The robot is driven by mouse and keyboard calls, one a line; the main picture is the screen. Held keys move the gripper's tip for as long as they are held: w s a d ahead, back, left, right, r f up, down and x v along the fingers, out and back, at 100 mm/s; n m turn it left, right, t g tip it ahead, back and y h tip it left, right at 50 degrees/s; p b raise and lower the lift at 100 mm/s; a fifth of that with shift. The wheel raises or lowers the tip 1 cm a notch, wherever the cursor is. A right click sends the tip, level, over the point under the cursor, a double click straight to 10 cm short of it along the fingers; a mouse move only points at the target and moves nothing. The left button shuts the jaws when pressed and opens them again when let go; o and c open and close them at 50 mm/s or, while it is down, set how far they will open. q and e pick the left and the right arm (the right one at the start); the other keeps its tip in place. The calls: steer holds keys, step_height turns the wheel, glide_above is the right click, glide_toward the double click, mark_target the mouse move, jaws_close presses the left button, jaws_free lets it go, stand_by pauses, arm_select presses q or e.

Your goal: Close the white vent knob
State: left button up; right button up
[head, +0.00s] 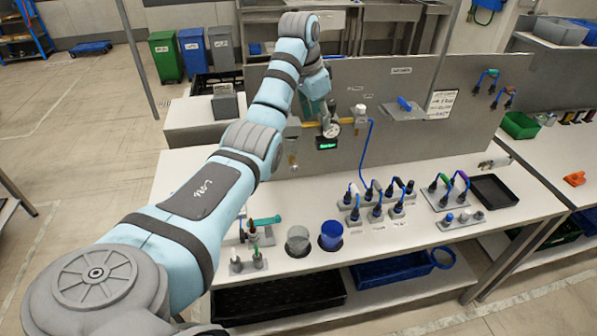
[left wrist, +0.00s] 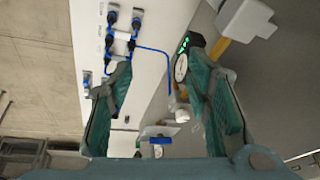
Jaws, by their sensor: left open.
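The white knob (head: 361,110) sits at the right end of a yellow pipe (head: 316,123) on the grey upright panel. A blue hose (head: 371,135) runs down from beside it. The knob also shows in the left wrist view (left wrist: 182,115), beside the right finger. My left gripper (head: 322,98) is in front of the panel, left of the knob and close to the round gauge (head: 331,130). In the left wrist view my left gripper (left wrist: 155,65) has its teal fingers wide apart, with nothing held. The arm and gripper hide part of the pipe. My right gripper is out of view.
A green-lit display (head: 327,143) is below the gauge. A blue item on a grey shelf (head: 404,108) juts out right of the knob. Cable connectors (head: 376,205) and cups (head: 298,240) stand on the white bench (head: 420,235). A black tray (head: 494,190) lies at right.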

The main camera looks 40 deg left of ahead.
arm_select(q)
steer(key=s+d+f, duration=0.2)
steer(key=f, duration=0.5)
steer(key=s+d+f+y, duration=0.1)
steer(key=s+d+f, duration=0.1)
steer(key=f, duration=0.5)
steer(key=s+d+f, duration=0.3)
steer(key=f, duration=0.4)
steer(key=shift+s+f+y, duration=0.3)
steer(key=shift+s+f, duration=0.05)
steer(key=shift+s, duration=0.1)
